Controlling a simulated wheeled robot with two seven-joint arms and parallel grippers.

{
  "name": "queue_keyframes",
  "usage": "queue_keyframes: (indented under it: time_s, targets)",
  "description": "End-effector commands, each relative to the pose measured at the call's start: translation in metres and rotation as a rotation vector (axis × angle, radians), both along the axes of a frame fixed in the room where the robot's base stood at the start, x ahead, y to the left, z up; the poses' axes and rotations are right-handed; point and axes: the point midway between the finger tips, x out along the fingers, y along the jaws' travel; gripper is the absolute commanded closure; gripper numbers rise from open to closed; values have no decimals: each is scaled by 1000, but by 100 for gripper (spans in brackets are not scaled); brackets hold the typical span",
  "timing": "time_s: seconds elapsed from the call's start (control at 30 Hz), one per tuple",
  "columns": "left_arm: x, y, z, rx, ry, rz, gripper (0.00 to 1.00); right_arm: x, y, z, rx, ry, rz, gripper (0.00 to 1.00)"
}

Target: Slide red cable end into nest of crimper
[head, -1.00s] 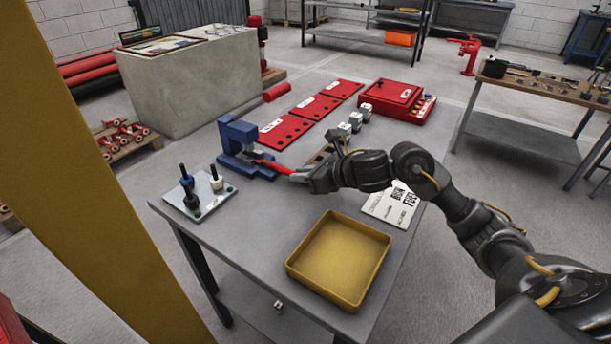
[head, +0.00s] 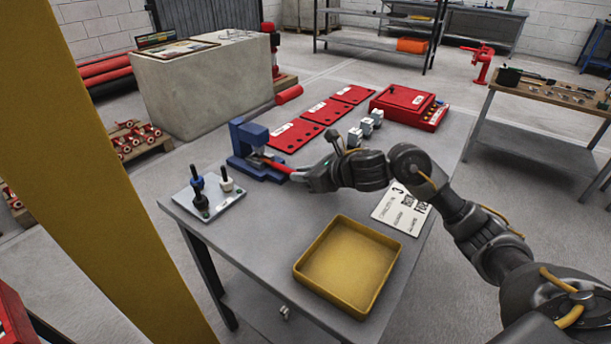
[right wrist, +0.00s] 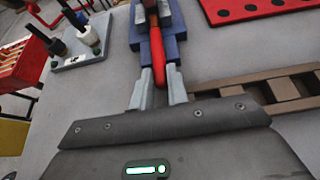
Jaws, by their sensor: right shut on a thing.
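The blue crimper (head: 240,134) stands on the grey table, left of my right gripper. The red cable (head: 276,165) runs from my right gripper (head: 297,176) to the crimper's opening. In the right wrist view, the two pale fingers of the gripper (right wrist: 158,90) are shut on the red cable (right wrist: 159,62), which points straight away from them. The blue crimper (right wrist: 175,48) lies ahead, around and under the cable's front part. The cable's tip is small and partly hidden, so I cannot tell how deep it sits in the nest. My left gripper is not in view.
A plate with black and white posts (head: 203,194) stands left of the crimper. A yellow tray (head: 347,302) sits at the table's front. Red panels (head: 323,111), small grey blocks (head: 366,127) and a red case (head: 403,98) lie behind. A yellow post (head: 100,180) rises at left.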

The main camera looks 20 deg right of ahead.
Motion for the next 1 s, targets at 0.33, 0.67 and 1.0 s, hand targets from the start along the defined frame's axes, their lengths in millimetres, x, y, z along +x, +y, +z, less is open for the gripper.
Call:
queue_keyframes:
  time_s: [0.33, 0.67, 1.0]
  targets:
    - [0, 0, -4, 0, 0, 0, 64, 9, 6, 0, 1, -1, 1, 100]
    - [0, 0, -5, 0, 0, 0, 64, 13, 8, 1, 0, -1, 1, 66]
    - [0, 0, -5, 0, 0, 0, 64, 12, 7, 1, -1, 0, 0, 59]
